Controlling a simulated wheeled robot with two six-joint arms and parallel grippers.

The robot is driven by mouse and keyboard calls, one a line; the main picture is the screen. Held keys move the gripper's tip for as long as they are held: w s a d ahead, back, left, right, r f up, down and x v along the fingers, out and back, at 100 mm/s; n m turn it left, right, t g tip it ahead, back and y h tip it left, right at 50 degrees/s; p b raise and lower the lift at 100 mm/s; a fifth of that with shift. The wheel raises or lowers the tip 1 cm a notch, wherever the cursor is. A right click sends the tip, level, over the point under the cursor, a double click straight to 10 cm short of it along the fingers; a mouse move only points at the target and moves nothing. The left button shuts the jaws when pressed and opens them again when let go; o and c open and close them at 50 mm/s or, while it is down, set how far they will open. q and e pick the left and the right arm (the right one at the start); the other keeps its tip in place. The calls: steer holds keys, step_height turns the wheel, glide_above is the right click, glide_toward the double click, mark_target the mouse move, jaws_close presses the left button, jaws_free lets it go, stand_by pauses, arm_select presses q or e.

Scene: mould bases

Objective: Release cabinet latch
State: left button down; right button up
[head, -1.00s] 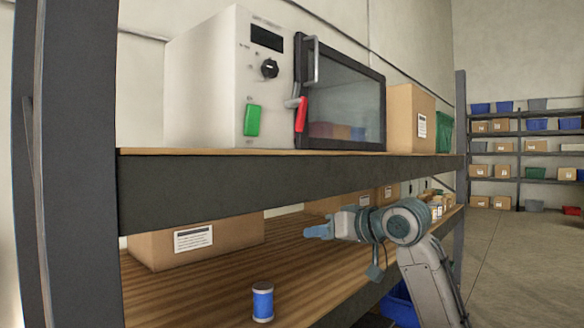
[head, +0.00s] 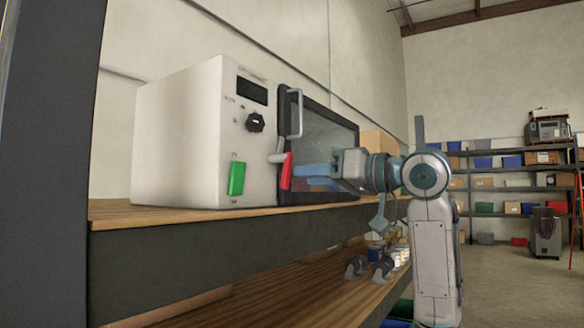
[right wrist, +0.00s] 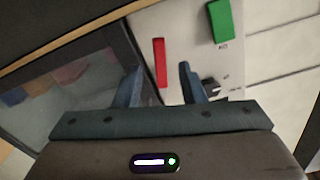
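The cabinet (head: 180,140) is a white box on the upper shelf with a dark glass door (head: 330,135) on its right side. Its red latch handle (head: 287,172) hangs roughly upright from a grey pivot at the door's left edge. My right gripper (head: 300,171) reaches in from the right, its blue fingers close to the latch. In the right wrist view the fingers are apart and empty, and the red handle (right wrist: 160,62) shows between and beyond the tips. I cannot tell whether they touch it. My left gripper is not in view.
A green button (head: 237,178) and a black knob (head: 256,122) are on the cabinet front. A grey door handle (head: 296,112) stands above the latch. A cardboard box (head: 380,144) is behind my right arm. The shelf front edge (head: 200,245) runs below.

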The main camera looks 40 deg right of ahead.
mark_target(289, 177)
steer(key=p+x, duration=0.1)
steer(key=x, duration=0.3)
steer(key=shift+w+p, duration=0.25)
steer(key=shift+p, duration=0.05)
steer(key=shift+w+a, duration=0.15)
steer(key=shift+w, duration=0.1)
jaws_close()
